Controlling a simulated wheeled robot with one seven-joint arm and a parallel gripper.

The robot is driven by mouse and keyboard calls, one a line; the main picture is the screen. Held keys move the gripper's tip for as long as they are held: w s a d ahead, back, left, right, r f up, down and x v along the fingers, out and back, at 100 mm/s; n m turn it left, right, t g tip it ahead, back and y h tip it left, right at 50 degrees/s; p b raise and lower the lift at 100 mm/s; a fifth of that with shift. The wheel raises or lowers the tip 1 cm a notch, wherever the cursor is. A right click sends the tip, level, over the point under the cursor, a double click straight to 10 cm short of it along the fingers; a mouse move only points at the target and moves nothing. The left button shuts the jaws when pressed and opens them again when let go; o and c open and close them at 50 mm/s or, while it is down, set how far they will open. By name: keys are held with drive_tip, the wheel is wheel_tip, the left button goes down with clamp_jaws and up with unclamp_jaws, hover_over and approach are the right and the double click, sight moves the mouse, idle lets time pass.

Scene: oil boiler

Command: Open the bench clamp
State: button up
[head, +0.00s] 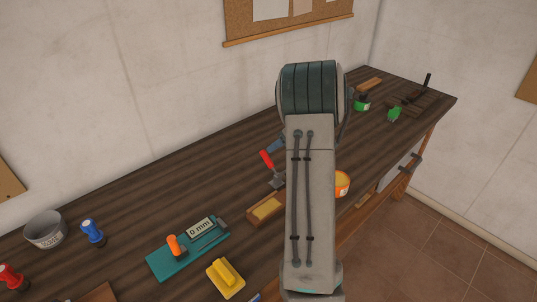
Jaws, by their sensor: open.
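A clamp with a red handle (266,159) and a grey metal foot (277,182) stands on the dark wooden bench, just left of my arm. It looks like the bench clamp. Its handle leans up to the left. My arm covers the right side of the clamp, so I cannot tell whether its jaw is open or shut. My gripper is hidden behind my arm. A small blue-grey part (275,146) shows just above the handle; I cannot tell what it belongs to.
A wooden tray (255,217) lies in front of the clamp. An orange tub (342,184) is right of my arm. A teal gauge plate (161,264), yellow block (226,276) and grey tin (45,224) are front left.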

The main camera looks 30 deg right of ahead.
drive_tip(key=v, duration=0.6)
drive_tip(key=shift+b, duration=0.35)
drive_tip(key=shift+a, duration=0.1)
drive_tip(key=s+a+r+n+g, duration=0.1)
drive_tip(key=s+a+r+n, duration=0.15)
drive_tip(key=a+n, duration=0.3)
drive_tip(key=s+a+r+n+g+h, duration=0.1)
drive_tip(key=s+a+r+n, duration=0.1)
drive_tip(key=s+a+n, duration=0.35)
drive_tip(key=s+a+r+n+g, duration=0.1)
drive_tip(key=s+a+r+n, duration=0.15)
drive_tip(key=a, duration=0.55)
drive_tip(key=s+a+n+h, duration=0.2)
drive_tip(key=s+a+n, duration=0.2)
drive_tip(key=s+n, duration=0.3)
drive_tip(key=s+a+n+h, duration=0.2)
drive_tip(key=s+a+n, duration=0.3)
drive_tip(key=s+n, duration=0.3)
drive_tip(key=n, duration=0.4)
drive_tip(key=shift+s+f+t, duration=0.25)
drive_tip(key=shift+f+t, duration=0.05)
drive_tip(key=shift+f, duration=0.1)
drive_tip(key=shift+a, duration=0.1)
drive_tip(key=shift+c, duration=0.4)
